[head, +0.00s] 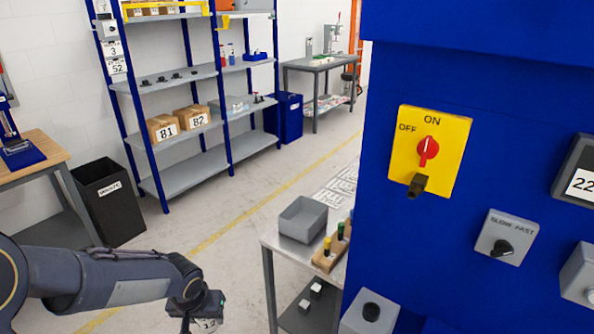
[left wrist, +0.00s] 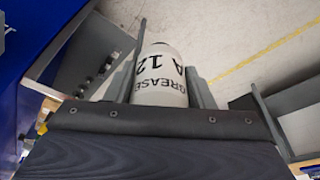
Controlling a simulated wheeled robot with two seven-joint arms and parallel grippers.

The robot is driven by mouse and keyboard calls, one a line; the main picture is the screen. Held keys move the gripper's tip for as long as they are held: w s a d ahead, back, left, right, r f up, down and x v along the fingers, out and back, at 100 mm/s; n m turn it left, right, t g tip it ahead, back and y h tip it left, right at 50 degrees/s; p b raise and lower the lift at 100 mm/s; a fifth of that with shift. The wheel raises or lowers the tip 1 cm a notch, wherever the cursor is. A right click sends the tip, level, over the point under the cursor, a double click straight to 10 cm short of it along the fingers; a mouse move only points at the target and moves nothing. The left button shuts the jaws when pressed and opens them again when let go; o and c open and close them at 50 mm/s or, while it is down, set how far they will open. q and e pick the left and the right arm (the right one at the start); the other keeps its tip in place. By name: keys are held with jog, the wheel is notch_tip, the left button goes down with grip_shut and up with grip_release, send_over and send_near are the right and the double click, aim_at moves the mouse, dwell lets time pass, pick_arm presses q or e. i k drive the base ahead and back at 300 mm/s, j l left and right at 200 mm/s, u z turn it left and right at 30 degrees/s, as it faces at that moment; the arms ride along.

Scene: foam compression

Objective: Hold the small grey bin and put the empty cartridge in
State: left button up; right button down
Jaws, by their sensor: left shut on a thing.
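The small grey bin (head: 303,219) stands upright and open-topped on the small side table, right of centre in the head view. My left gripper (head: 207,318) is low in the head view, left of that table and apart from the bin. It is shut on the cartridge, a white cylinder marked GREASE A 12 (left wrist: 160,75), which shows between the fingers in the left wrist view. In the head view only a small part of the cartridge shows at the bottom edge. My right gripper is not in view.
A wooden block with coloured-top pieces (head: 331,250) sits beside the bin on the side table (head: 268,240). A blue machine (head: 400,240) with switches stands close on the right. A black waste bin (head: 108,205) and shelving (head: 185,172) stand behind. Floor between is clear.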

aim_at(307, 221)
jog(key=i+j+u, duration=0.85)
jog(key=i, duration=0.25)
jog(key=i+j+u, duration=0.1)
jog(key=i, duration=0.7)
jog(key=i+z, duration=0.2)
jog(key=z, duration=0.25)
jog(key=i+j+z, duration=0.15)
jog(key=z, duration=0.3)
jog(key=i+j+z, duration=0.2)
jog(key=z, duration=0.2)
jog(key=i+z, duration=0.15)
jog(key=z, duration=0.35)
jog(key=i+j+z, duration=0.1)
jog(key=z, duration=0.35)
jog(key=i+j+z, duration=0.1)
jog(key=j+z, duration=0.15)
jog(key=z, duration=0.25)
jog(key=j+z, duration=0.15)
jog(key=z, duration=0.35)
jog(key=i+j+z, duration=0.1)
jog(key=j+z, duration=0.15)
jog(key=z, duration=0.25)
jog(key=j+z, duration=0.25)
jog(key=i+j, duration=0.05)
jog(key=j, duration=0.05)
